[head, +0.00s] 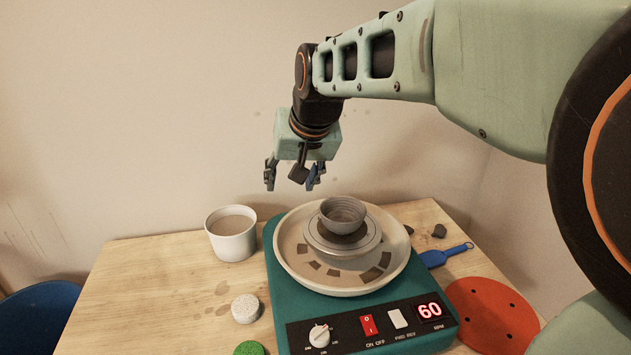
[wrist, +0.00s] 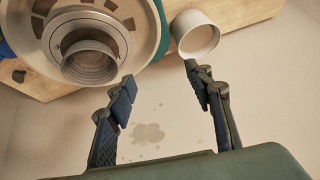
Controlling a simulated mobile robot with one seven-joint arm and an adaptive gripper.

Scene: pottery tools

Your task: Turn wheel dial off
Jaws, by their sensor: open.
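The green pottery wheel (head: 285,292) stands on the wooden table, with its control panel at the front. The white wheel dial (head: 319,335) is at the left of the panel, beside a red rocker switch (head: 369,325). A red display (head: 430,310) on the right reads 60. A grey bowl (head: 342,214) sits on the wheel head; it also shows in the wrist view (wrist: 89,62). My gripper (head: 293,183) is open and empty, in the air above and behind the wheel's left side. The dial is out of sight in the wrist view.
A cup of brownish liquid (head: 232,233) stands left of the wheel. A pale round piece (head: 245,308) and a green disc (head: 249,348) lie at the front left. A blue-handled tool (head: 445,255) and red disc (head: 492,314) lie right. A wall is behind.

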